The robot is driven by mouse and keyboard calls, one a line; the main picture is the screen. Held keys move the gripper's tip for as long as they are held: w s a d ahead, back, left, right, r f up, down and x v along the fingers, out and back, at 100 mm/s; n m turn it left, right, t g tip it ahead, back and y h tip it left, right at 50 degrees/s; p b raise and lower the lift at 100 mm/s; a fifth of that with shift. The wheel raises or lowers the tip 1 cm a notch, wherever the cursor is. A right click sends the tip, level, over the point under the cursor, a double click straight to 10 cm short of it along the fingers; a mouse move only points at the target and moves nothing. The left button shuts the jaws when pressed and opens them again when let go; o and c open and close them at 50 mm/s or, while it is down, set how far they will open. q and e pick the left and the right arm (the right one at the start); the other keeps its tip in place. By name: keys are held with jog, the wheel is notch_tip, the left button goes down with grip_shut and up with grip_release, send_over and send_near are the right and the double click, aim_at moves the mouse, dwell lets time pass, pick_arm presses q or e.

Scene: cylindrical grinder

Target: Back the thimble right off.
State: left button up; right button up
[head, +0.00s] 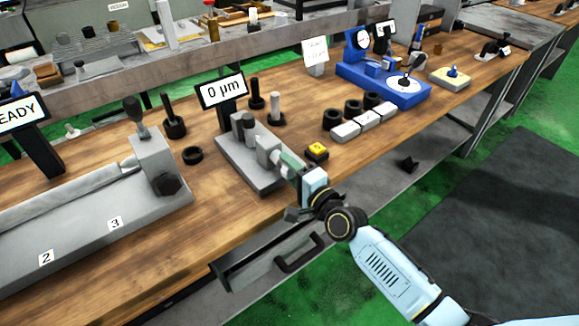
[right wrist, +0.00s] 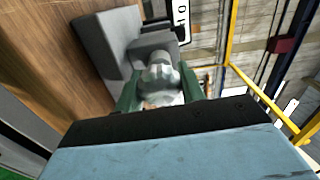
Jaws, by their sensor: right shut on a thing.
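The thimble (right wrist: 160,72) is a pale grey knobbed piece at the end of the grey bench gauge (head: 241,165). My right gripper (head: 291,163) is at the near right end of this gauge. Its green fingers lie on both sides of the thimble in the right wrist view, and it is shut on it. In the head view the fingers and wrist mostly hide the thimble. A display (head: 222,90) behind the gauge reads 0 µm. My left gripper is out of view.
Grey blocks (head: 362,122) and black rings lie farther right, before a blue instrument (head: 385,85). A long grey fixture (head: 90,215) fills the left. An open drawer (head: 270,262) is below the bench edge.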

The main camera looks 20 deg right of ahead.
jog(key=shift+n, duration=1)
jog(key=n+p, duration=0.1)
jog(key=n, duration=0.2)
jog(key=shift+n+p, duration=0.9)
jog(key=shift+n, duration=1.3)
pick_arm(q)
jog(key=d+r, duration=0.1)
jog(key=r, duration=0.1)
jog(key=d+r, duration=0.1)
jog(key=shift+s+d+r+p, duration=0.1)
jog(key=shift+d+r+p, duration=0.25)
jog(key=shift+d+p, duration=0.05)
pick_arm(e)
jog(key=shift+n, duration=0.6)
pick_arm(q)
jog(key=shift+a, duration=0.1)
pick_arm(e)
jog(key=o, duration=1)
